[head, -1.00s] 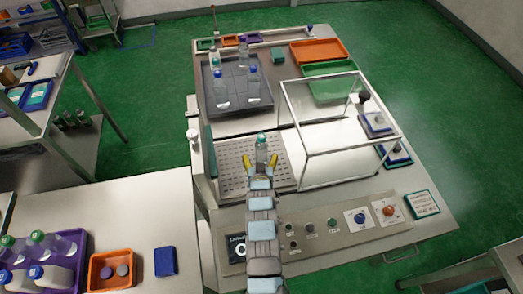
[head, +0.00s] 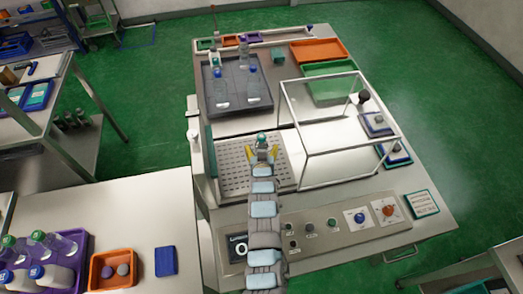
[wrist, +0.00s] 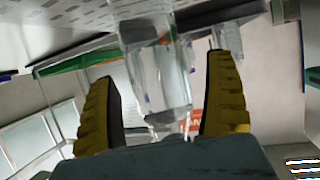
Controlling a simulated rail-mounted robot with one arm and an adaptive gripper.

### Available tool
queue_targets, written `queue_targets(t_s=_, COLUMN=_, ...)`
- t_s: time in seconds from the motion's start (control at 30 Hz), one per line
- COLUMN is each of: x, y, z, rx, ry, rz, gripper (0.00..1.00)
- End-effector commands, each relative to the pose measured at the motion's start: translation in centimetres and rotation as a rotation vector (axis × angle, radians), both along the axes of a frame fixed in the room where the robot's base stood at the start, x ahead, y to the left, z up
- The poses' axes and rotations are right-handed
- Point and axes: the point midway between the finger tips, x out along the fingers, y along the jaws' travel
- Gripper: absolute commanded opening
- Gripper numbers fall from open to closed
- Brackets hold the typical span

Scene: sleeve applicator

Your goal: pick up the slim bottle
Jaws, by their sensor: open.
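A clear bottle with a green cap (head: 262,139) stands at the perforated plate (head: 236,168) in the head view. I take it as the slim bottle, though its full shape is partly hidden by my gripper. My gripper (head: 262,156) is open, with yellow-padded fingers on either side of the bottle. In the wrist view, the clear bottle (wrist: 160,75) shows between the two spread fingers of my gripper (wrist: 164,95). A visible gap lies on both sides, wider on the left. Contact cannot be seen.
A clear-walled guard (head: 335,130) stands close to the right of the bottle. A dark tray (head: 236,88) with several bottles lies behind. Orange (head: 319,51) and green (head: 325,82) trays lie at the back right. A control panel (head: 330,226) is in front.

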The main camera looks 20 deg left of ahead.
Motion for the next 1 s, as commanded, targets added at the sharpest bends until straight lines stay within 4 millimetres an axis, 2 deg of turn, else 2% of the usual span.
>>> queue_targets(t_s=0.37, x=0.29, y=0.10, z=-0.16, rx=-0.001, ry=0.001, rz=-0.001, gripper=0.84)
queue_targets(t_s=0.6, x=0.29, y=0.10, z=-0.14, rx=0.000, ry=0.001, rz=-0.001, gripper=0.15)
queue_targets(t_s=0.63, x=0.29, y=0.11, z=-0.14, rx=0.000, ry=0.001, rz=-0.001, gripper=0.13)
queue_targets(t_s=1.0, x=0.32, y=0.15, z=0.46, rx=0.001, ry=-0.001, rz=0.000, gripper=0.12)
